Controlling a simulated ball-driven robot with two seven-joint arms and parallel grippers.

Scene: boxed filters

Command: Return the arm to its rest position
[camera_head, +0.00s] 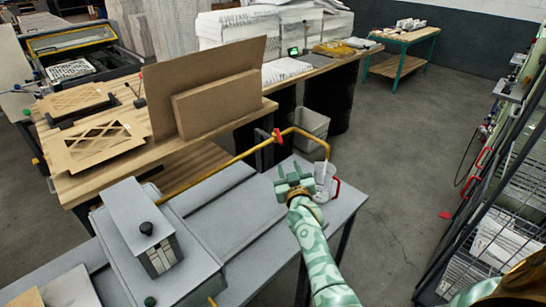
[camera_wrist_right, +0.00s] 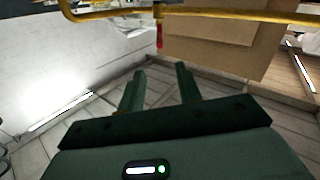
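My right arm (camera_head: 322,262), in mottled green, reaches in from the bottom of the head view. Its gripper (camera_head: 292,174) is above the right end of the grey worktable, just left of a clear jug with a red handle (camera_head: 326,186). In the right wrist view the two dark fingers of the gripper (camera_wrist_right: 161,84) stand apart with nothing between them. Whether the gripper touches the jug or table cannot be told. My left gripper is not in view.
A yellow pipe (camera_head: 230,160) with a red valve handle (camera_head: 277,136) bends over the jug. A grey machine (camera_head: 150,240) stands on the grey table (camera_head: 348,203). A wooden bench (camera_head: 90,186) with brown boards (camera_head: 208,84) lies behind. A wire rack (camera_head: 500,215) stands right; floor between is mostly clear.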

